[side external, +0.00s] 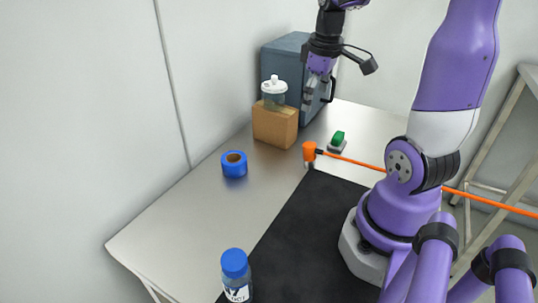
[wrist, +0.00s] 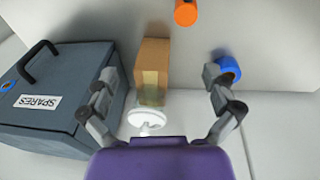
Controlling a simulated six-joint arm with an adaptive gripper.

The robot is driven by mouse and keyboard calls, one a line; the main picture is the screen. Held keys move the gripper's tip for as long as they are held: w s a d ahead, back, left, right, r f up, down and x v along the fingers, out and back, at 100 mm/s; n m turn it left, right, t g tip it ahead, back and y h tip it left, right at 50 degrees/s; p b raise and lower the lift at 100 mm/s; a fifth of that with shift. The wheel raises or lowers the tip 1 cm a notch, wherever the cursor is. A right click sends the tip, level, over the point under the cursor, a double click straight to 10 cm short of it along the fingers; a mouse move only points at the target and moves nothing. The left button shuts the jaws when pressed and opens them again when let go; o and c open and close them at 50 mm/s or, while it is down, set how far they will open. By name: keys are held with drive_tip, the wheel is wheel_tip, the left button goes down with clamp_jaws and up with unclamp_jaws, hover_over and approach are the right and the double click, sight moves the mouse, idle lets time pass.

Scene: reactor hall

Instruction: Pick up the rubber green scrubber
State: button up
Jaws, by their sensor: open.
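The green scrubber (side external: 338,136) lies on the grey table near the back, right of the cardboard box, in the side external view. Something dark and pale shows under its green top. I cannot make it out in the wrist view. My gripper (side external: 309,98) is open and empty. It hangs above the table, up and to the left of the scrubber in the picture and apart from it. In the wrist view my gripper's (wrist: 158,75) two fingers are spread wide, with the cardboard box showing between and beyond them.
A cardboard box (side external: 274,127) carries a white-capped clear jar (side external: 273,97). A blue-grey SPARES case (wrist: 48,122) stands behind. An orange-headed tool (side external: 310,151) with a long orange shaft lies near the scrubber. A blue tape roll (side external: 235,170) and blue-capped bottle (side external: 235,268) stand left.

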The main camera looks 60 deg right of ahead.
drive_tip(key=s+d+f+g+y, duration=0.1)
drive_tip(key=s+d+f, duration=0.3)
drive_tip(key=d, duration=0.4)
hover_over(339, 134)
drive_tip(key=f, duration=0.4)
drive_tip(key=shift+s+a+f, duration=0.25)
drive_tip(key=shift+a+f, duration=0.05)
drive_tip(key=shift+a, duration=0.05)
drive_tip(key=f, duration=0.6)
drive_tip(key=shift+w+d, duration=0.25)
drive_tip(key=c, duration=1)
